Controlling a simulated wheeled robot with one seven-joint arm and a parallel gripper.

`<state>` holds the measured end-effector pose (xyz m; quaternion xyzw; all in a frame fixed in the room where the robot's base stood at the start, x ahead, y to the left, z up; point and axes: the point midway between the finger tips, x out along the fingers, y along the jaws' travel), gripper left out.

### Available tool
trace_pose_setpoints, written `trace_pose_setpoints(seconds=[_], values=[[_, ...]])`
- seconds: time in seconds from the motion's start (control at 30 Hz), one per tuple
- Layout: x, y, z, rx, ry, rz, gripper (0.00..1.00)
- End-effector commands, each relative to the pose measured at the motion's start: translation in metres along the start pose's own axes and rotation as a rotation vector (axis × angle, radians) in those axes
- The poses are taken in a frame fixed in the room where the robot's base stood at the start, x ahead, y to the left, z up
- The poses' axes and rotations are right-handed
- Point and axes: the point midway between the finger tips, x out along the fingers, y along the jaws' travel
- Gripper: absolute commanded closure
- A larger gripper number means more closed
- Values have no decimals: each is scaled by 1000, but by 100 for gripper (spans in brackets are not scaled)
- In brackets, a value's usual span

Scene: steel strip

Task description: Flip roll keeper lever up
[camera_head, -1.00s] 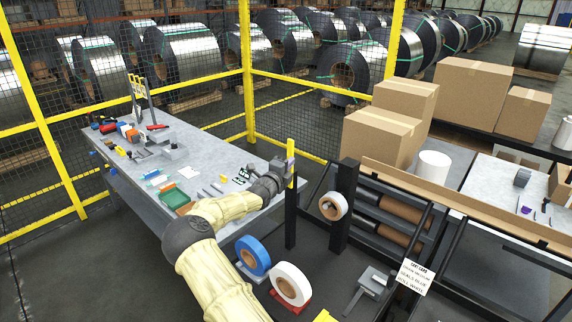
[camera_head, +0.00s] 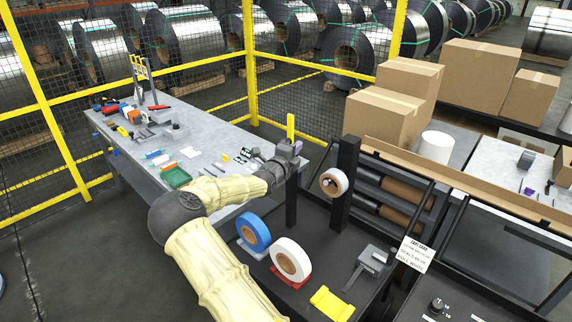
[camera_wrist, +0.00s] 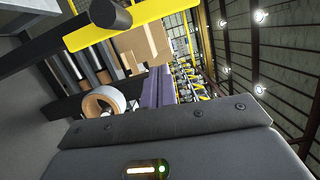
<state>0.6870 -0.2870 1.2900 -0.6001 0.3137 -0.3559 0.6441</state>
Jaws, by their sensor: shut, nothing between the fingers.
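A yellow lever (camera_head: 290,126) stands upright by the top of a dark post (camera_head: 291,205), beside the roll stand. My gripper (camera_head: 297,148) is shut and empty, with its purple fingertips at the lower part of the lever. Whether they touch it, I cannot tell. In the wrist view the purple fingers (camera_wrist: 160,88) lie together, and a yellow bar (camera_wrist: 150,21), likely the lever, crosses above them past a black cylinder end (camera_wrist: 110,14). The white tape roll (camera_head: 333,182) hangs on the thicker post; it also shows in the wrist view (camera_wrist: 118,97).
A blue roll (camera_head: 253,233) and a white roll (camera_head: 290,259) stand below my arm. A yellow block (camera_head: 332,303) and a grey device (camera_head: 372,258) lie on the dark bench. A cluttered table (camera_head: 225,138) stands left, and cardboard boxes (camera_head: 385,120) stand behind right.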

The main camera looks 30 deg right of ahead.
Motion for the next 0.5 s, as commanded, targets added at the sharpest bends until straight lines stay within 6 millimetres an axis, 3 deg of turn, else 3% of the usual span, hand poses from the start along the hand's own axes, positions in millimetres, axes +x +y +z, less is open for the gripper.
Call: trace_pose_setpoints(seconds=[0.3,0.5], values=[[-61,2,7,1,-13,1,100],[-74,0,6,1,-10,1,100]])
